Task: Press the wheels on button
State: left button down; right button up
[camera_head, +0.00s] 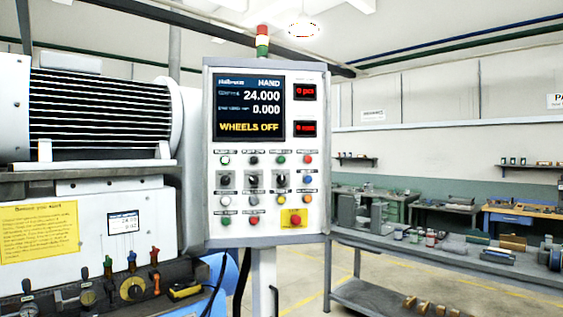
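A grey control panel (213,120) stands upright in the middle of the view. Its screen (249,107) reads "HAND", 24.000, 0.000 and "WHEELS OFF" in yellow. Below are rows of small buttons and knobs with labels too small to read, so I cannot tell which is the wheels on button. A green button (281,160) sits in the top row beside a red one (308,159). Another green button (226,220) is at the lower left beside a red one (254,220). Neither of my grippers is in view.
A red emergency stop (295,219) on a yellow plate sits at the panel's lower right. Grinder machinery (95,115) fills the left side, with coloured levers below. A metal table (460,250) carrying parts stands at the right. Workbenches line the far wall.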

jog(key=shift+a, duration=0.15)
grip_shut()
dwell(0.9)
